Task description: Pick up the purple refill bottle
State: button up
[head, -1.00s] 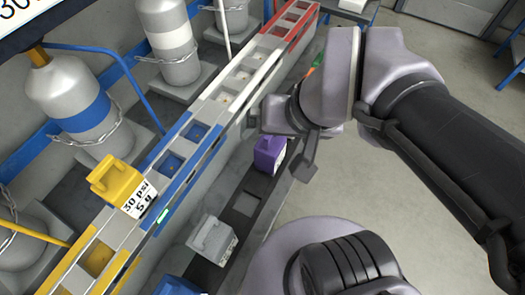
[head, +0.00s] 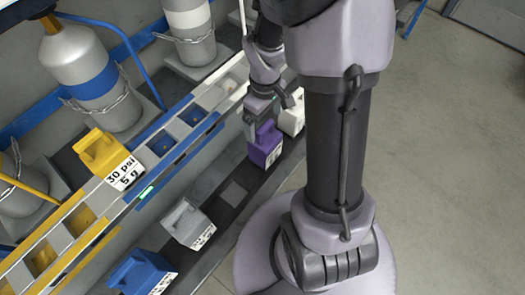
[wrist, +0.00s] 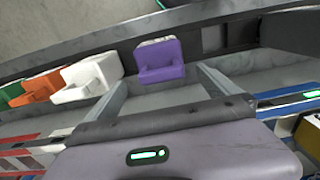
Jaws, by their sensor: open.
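The purple refill bottle (head: 265,146) stands on the dark lower shelf in the head view, with a pale label on its side. In the wrist view the purple bottle (wrist: 160,62) appears just beyond and between the fingertips. My gripper (head: 264,112) is open and empty, pointing down at the bottle from above and behind it. In the wrist view my gripper (wrist: 163,80) has its two grey fingers spread on either side of the bottle's line. Whether a finger touches the bottle cannot be told.
A white bottle (head: 291,115) stands close beside the purple one; orange (wrist: 37,89) and green bottles follow it. Grey (head: 187,222) and blue (head: 142,272) bottles stand on the same shelf. A yellow bottle (head: 103,155) sits on the upper rack (head: 150,160). Open floor lies right.

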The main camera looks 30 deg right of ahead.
aim_at(265, 137)
jog(key=f+b, duration=0.3)
jog(key=f, duration=0.5)
jog(key=shift+s+f+b, duration=0.1)
jog(key=shift+s+b, duration=0.1)
jog(key=shift+b, duration=0.1)
jog(key=shift+c, duration=1.1)
jog(key=c, duration=1.8)
